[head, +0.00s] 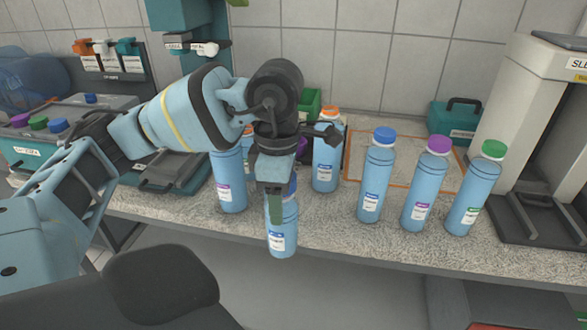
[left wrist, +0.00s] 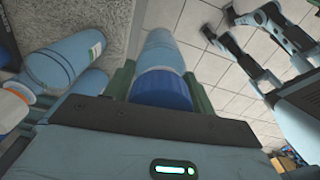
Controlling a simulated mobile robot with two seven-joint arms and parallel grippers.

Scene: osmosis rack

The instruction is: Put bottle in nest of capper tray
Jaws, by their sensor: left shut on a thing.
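My left gripper (head: 278,205) is shut on a blue-capped bottle (head: 283,236) and holds it upright at the front edge of the counter. In the left wrist view the blue cap (left wrist: 161,88) sits between the green fingers, with the bottle body (left wrist: 160,50) beyond it and floor tiles around it. The capper tray cannot be told for sure; a grey tray-like unit (head: 180,166) stands at the left behind my left arm, partly hidden by it. Its nests are hidden or too small to tell. My right gripper is not in the head view.
On the counter stand a purple-labelled bottle (head: 230,185), an orange-capped bottle (head: 326,165), a blue-capped bottle (head: 375,180), a purple-capped bottle (head: 425,190) and a green-capped bottle (head: 474,195). A beige machine (head: 530,110) stands at the right. Loose caps (head: 38,123) lie in a rack at the left.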

